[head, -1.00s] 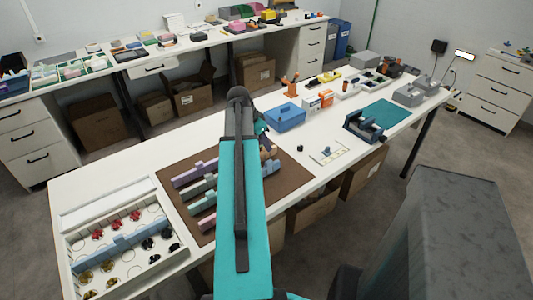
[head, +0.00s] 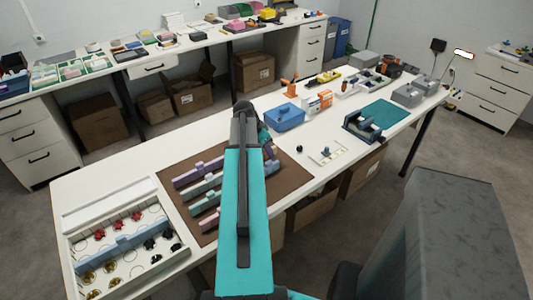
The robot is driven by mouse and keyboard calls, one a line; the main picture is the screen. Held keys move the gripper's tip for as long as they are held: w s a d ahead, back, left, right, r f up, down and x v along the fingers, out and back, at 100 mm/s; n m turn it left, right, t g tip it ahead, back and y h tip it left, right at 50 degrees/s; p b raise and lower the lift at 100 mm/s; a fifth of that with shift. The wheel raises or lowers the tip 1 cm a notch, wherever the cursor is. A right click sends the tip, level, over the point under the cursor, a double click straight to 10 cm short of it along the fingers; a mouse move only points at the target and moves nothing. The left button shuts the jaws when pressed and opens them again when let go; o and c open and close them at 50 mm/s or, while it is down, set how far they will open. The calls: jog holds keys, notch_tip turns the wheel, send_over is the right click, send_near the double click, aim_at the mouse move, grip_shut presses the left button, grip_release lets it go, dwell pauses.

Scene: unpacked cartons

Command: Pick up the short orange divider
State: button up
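A brown mat (head: 290,178) lies on the white table with several block-like dividers on it. To the left of my arm are a purple divider (head: 190,175), a grey-green divider (head: 200,190) and a pink divider (head: 208,220). A small tan-orange piece (head: 270,151) peeks out just right of my arm at the mat's far edge. It may be the short orange divider, but most of it is hidden. My arm crosses the mat, and its far end is beside that piece. My gripper's fingers are hidden behind the arm, so its opening does not show.
A white compartment tray (head: 68,262) with a blue divider (head: 125,243) and small red, black and brass parts stands at the left. A blue bin (head: 285,117), a dark vise (head: 362,127) and a green mat (head: 385,114) are to the right. Open table lies beyond the brown mat.

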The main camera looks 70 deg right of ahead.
dwell(0.4)
grip_shut()
jog(key=shift+r, duration=0.1)
jog(key=shift+r+b, duration=1)
jog(key=shift+r, duration=3.9)
